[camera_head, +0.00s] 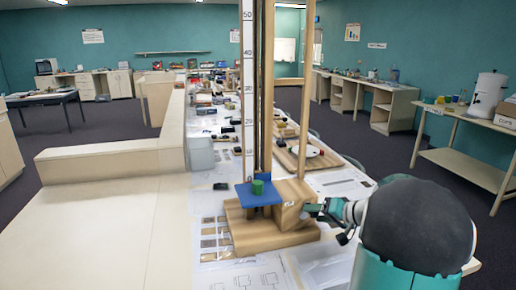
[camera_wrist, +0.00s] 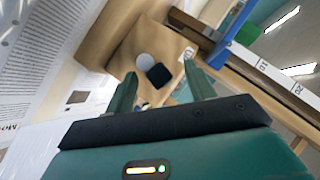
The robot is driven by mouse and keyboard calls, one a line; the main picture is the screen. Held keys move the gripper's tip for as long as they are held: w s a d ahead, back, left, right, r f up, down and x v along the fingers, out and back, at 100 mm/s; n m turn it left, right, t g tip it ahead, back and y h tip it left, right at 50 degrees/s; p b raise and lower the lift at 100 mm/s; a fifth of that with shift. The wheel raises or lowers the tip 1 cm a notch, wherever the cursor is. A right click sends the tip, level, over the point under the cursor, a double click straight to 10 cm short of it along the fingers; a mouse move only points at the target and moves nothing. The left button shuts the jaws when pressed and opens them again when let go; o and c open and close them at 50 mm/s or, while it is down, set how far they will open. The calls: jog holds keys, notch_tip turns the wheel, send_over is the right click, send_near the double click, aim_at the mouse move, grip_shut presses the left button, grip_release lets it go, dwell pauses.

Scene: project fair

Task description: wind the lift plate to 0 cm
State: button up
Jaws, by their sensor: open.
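The blue lift plate (camera_head: 250,196) sits low on the wooden tower, near the bottom of the white scale (camera_head: 248,110); its exact reading is too small to tell. A green cylinder (camera_head: 258,187) stands on the plate. The wooden winding box (camera_head: 293,203) is at the tower's right. In the wrist view, a white round hub (camera_wrist: 145,62) and a black knob (camera_wrist: 159,75) show on the box face. My gripper (camera_wrist: 163,88) is open, its two fingers pointing at the box, with the knob seen between them. I cannot tell whether a finger touches it. The plate's edge (camera_wrist: 228,42) also shows there.
The tower's wooden base (camera_head: 270,235) rests on a table covered with printed sheets (camera_head: 215,240). Wooden boards and small items stand behind the tower. A long cream counter (camera_head: 100,235) is clear at left. A side bench (camera_head: 465,175) stands at right.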

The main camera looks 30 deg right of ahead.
jog(key=v, duration=0.6)
jog(key=shift+s, duration=0.15)
dwell(0.3)
jog(key=shift+r, duration=0.1)
jog(key=a+r+n+g+y, duration=0.2)
jog(key=a+n+g, duration=0.3)
jog(key=a, duration=1.9)
jog(key=s+a+n+g+h, duration=0.1)
jog(key=s+a+h, duration=0.4)
jog(key=s+a, duration=0.6)
jog(key=a+n, duration=0.1)
jog(key=a, duration=0.2)
jog(key=shift+s+a+f+n+g, duration=0.15)
jog(key=shift+s+a+n+g, duration=0.05)
jog(key=shift+s+n+g, duration=0.1)
